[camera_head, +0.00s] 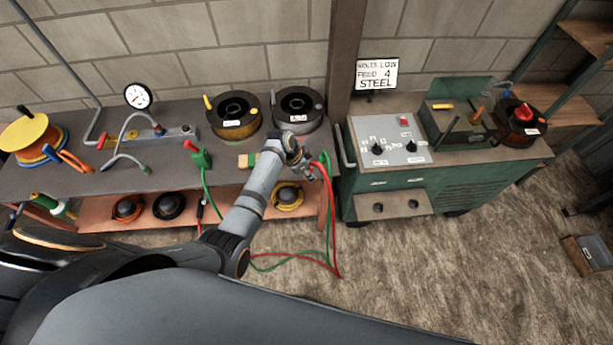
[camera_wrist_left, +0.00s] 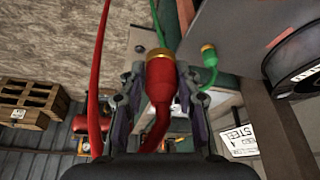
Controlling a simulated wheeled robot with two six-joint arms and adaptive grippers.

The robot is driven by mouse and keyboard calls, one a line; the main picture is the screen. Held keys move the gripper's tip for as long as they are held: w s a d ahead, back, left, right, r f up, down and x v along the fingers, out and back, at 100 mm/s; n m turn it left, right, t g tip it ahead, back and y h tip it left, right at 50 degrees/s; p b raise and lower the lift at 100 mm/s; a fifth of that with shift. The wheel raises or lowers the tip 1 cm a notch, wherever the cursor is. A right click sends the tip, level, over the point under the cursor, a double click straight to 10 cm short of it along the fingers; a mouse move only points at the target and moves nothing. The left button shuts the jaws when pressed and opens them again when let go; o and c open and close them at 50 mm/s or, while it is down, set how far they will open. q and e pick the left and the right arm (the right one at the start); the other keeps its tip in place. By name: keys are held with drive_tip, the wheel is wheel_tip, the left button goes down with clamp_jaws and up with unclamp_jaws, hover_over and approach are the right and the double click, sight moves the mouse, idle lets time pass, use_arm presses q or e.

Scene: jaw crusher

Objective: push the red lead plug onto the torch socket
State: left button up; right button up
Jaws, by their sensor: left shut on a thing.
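My left gripper (camera_head: 306,168) is at the right end of the bench, left of the green welding machine (camera_head: 460,185). In the left wrist view the gripper (camera_wrist_left: 163,100) is shut on the red lead plug (camera_wrist_left: 160,82), which has a brass collar and points away from the camera. A red cable (camera_head: 333,225) hangs from it. Two dark round sockets, left (camera_head: 378,207) and right (camera_head: 413,204), sit on the machine's low front panel; I cannot read which is the torch socket. The plug is apart from both. My right gripper is not in view.
A green lead plug (camera_wrist_left: 209,58) shows beside the red one in the left wrist view. A sign (camera_head: 377,74) stands behind the machine. The floor before the machine (camera_head: 430,270) is clear.

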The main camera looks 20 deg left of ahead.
use_arm(q)
drive_tip(key=shift+w+f, duration=0.1)
drive_tip(key=shift+w, duration=0.05)
drive_tip(key=shift+f, duration=0.1)
drive_tip(key=s+a+f+n+y+b, duration=0.1)
drive_tip(key=s+a+f+n+b, duration=0.1)
drive_tip(key=s+n+b, duration=0.1)
drive_tip(key=s+a+f+n+t+y+b, duration=0.1)
drive_tip(key=s+a+f+n+b, duration=0.1)
drive_tip(key=s+f+n+b, duration=0.1)
drive_tip(key=s+a+f+n+y+b, duration=0.1)
drive_tip(key=s+a+f+n+b, duration=0.1)
drive_tip(key=b, duration=0.5)
drive_tip(key=shift+s+f+n+t+y, duration=0.2)
drive_tip(key=shift+s+f+n, duration=0.2)
drive_tip(key=shift+s+n, duration=0.25)
drive_tip(key=shift+s+f+n+t+y, duration=0.1)
drive_tip(key=shift+s+f+n+t, duration=0.1)
drive_tip(key=shift+s+f+n, duration=0.3)
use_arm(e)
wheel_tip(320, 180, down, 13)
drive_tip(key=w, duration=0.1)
use_arm(q)
drive_tip(key=shift+s+a+r, duration=0.15)
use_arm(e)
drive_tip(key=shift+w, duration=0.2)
